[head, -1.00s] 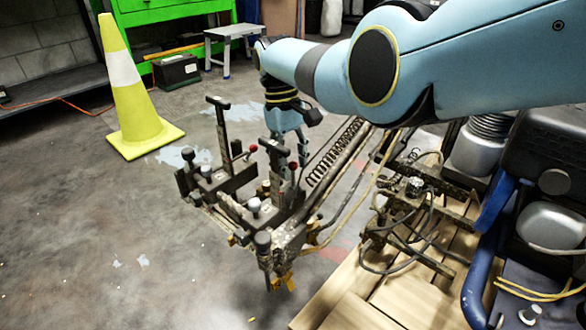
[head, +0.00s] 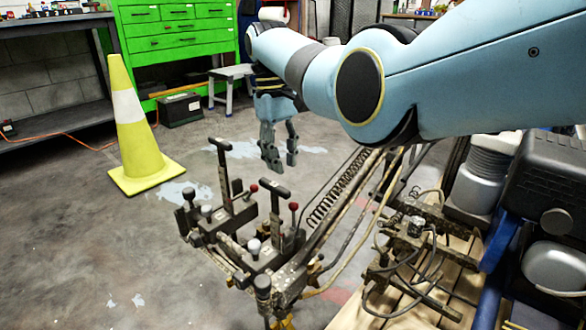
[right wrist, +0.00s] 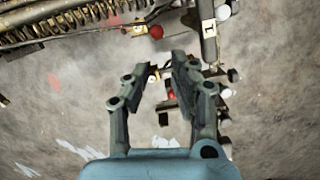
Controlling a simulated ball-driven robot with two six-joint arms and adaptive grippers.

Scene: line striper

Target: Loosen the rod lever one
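The line striper's lever bracket (head: 262,262) stands at the lower centre of the head view. It carries two upright T-handled rods, a left one (head: 222,172) and a right one (head: 275,212), and two levers with red knobs, the left knob (head: 253,188) and the right knob (head: 293,206). My left gripper is not in view.
A yellow cone (head: 138,145) stands left on open floor. A step stool (head: 231,80) and green cabinet (head: 180,35) stand behind.

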